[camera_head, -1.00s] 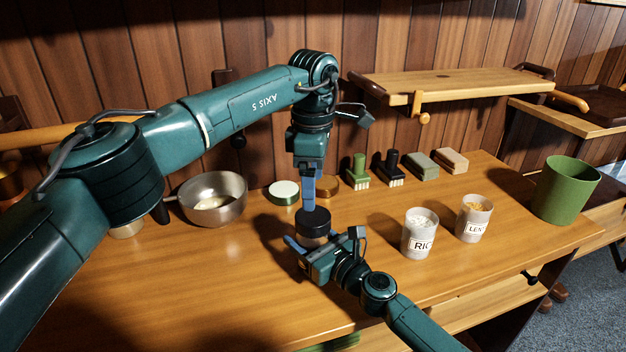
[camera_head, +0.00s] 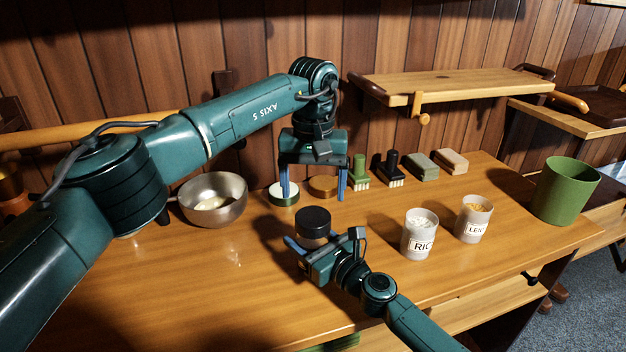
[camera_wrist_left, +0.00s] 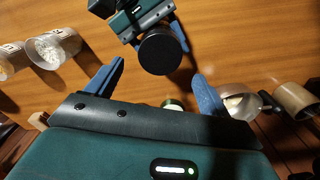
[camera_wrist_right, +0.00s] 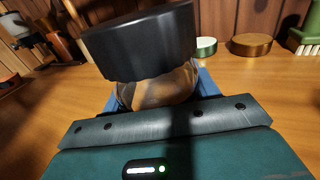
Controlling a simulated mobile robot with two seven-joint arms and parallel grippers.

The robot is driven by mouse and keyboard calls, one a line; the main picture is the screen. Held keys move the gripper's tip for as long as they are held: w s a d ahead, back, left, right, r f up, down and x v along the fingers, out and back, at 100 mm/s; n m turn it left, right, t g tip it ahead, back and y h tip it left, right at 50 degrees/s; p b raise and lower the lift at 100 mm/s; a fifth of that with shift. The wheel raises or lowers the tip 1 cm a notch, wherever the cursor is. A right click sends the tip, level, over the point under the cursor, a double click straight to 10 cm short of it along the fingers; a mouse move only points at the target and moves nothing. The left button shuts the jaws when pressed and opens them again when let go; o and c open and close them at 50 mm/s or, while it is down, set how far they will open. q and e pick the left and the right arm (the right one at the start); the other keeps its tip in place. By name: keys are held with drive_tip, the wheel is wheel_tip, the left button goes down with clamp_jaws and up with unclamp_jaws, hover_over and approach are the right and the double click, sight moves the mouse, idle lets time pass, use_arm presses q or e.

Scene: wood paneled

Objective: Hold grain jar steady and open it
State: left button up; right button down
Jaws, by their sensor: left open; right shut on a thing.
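The grain jar has a wide black lid (camera_head: 313,218) and stands on the table in front of me. Its clear body (camera_wrist_right: 160,90) shows under the lid in the right wrist view. My right gripper (camera_head: 318,246) is shut around the jar's body, low down. The lid sits on top of the jar; I cannot tell whether it is loose. My left gripper (camera_head: 313,196) is open and empty, pointing down above the lid, its fingers apart on either side. In the left wrist view the lid (camera_wrist_left: 160,53) lies beyond and between the open fingers.
A RICE jar (camera_head: 420,234) and a LENTILS jar (camera_head: 474,219) stand open to the right, with a green bin (camera_head: 566,190) beyond. A metal bowl (camera_head: 214,199) is at left. A green-sided lid (camera_head: 284,193), a copper lid (camera_head: 322,186) and brushes stand behind. The front left table is clear.

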sight(313, 216)
use_arm(q)
wheel_tip(313, 216, down, 7)
idle(0.4)
